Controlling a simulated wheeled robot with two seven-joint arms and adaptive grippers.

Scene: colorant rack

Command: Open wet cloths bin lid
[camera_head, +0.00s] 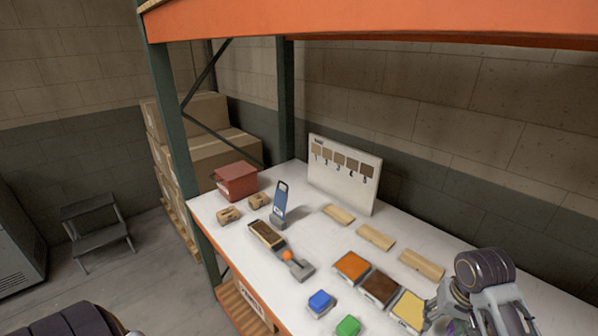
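A red box (237,181) stands at the far left end of the white table and appears to be the wet cloths bin. Its top looks closed, and a small marking shows on its front. Nothing touches it. My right gripper (478,312) is at the lower right, by the yellow tray, far from the red box. Its fingertips are partly cut off by the bottom edge, so its opening is unclear. Only a dark rounded part of my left arm shows at the bottom left corner; its fingers are out of view.
Wooden blocks (229,215), a blue upright tool (280,200), a brush (266,234) and an orange-knobbed tool (289,257) stand near the box. Colour trays (351,266) lie nearer the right gripper. A rack post (172,110) and orange beam (380,22) frame the table.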

